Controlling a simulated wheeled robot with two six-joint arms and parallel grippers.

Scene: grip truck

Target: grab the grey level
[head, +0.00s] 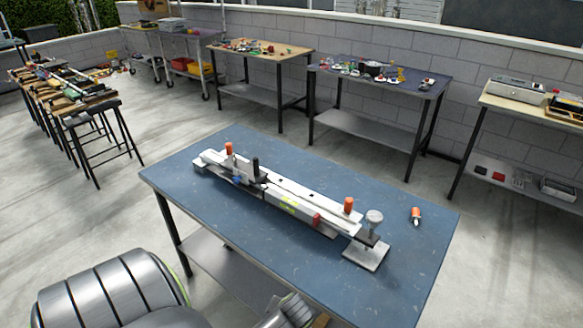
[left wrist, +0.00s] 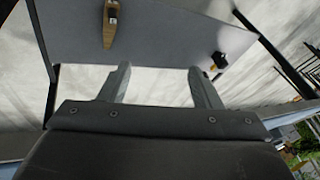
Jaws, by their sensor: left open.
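A long grey bar with a yellow-green patch (head: 289,203), which looks like the grey level, lies on the blue table in the head view. It is part of or lies against a long pale assembly (head: 320,205) with orange knobs; I cannot tell where one ends and the other begins. My left gripper (left wrist: 162,72) is open and empty in the left wrist view, its two fingers apart over a grey surface. The bar does not show clearly in that view. My right gripper is not in view.
The blue table (head: 190,195) has free room around the assembly. A small orange-and-white item (head: 416,215) lies at its right. A brown tool (left wrist: 110,22) and a black object (left wrist: 232,40) are on the grey surface (left wrist: 165,35). Cluttered workbenches (head: 385,85) stand along the wall.

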